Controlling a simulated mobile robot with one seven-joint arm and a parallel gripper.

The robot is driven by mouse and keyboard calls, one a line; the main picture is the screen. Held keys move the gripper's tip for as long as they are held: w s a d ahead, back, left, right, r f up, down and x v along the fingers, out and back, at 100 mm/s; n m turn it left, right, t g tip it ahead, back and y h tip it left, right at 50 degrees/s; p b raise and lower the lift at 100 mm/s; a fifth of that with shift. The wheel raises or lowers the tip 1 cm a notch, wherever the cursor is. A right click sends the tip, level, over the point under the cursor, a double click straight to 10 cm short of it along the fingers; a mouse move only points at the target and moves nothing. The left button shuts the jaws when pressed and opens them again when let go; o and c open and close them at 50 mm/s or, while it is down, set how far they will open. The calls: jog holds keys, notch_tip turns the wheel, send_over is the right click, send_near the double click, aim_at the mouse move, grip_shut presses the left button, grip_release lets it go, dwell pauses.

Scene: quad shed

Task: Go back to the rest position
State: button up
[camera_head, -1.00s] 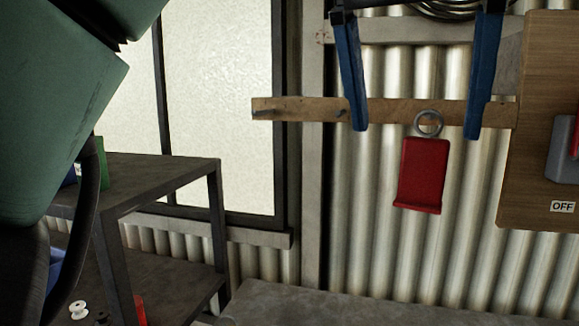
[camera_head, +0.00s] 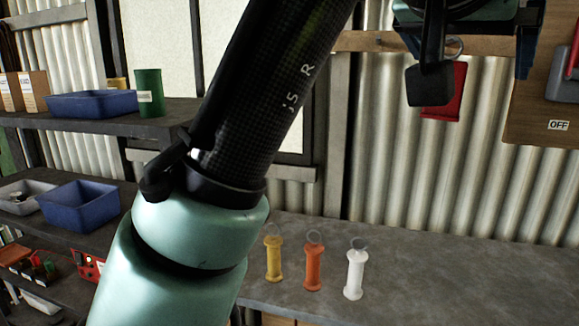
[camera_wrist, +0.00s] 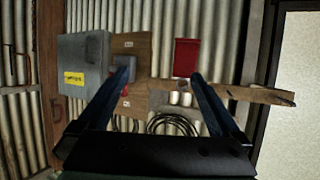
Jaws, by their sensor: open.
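My gripper (camera_head: 467,68) is at the upper right of the head view, partly hidden by my own arm. In the wrist view, my gripper (camera_wrist: 163,78) has its two blue fingers wide apart with nothing between them. The wrist picture is upside down. A red tag (camera_head: 457,97) hangs by a metal ring from the wooden rail (camera_head: 365,42), behind a black part of my arm. The red tag also shows in the wrist view (camera_wrist: 187,57), apart from the fingers.
Yellow (camera_head: 273,258), orange (camera_head: 313,268) and white (camera_head: 354,273) handles with rings stand on the grey bench (camera_head: 430,270). Shelves with blue bins (camera_head: 78,207) are at left. A wooden switch board (camera_head: 535,100) is at right. The bench's right part is clear.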

jog(key=s+a+f+n+t+y+b, duration=0.4)
jog(key=s+a+f+t+b, duration=0.1)
jog(key=a+t, duration=0.3)
jog(key=s+a+f+n+t+y+b, duration=0.4)
jog(key=s+a+f+t+b, duration=0.1)
jog(key=a+t, duration=0.4)
jog(key=shift+s+a+n+t+y+b, duration=0.3)
jog(key=shift+s+a+y+b, duration=0.1)
jog(key=shift+s+a, duration=0.35)
dwell(0.8)
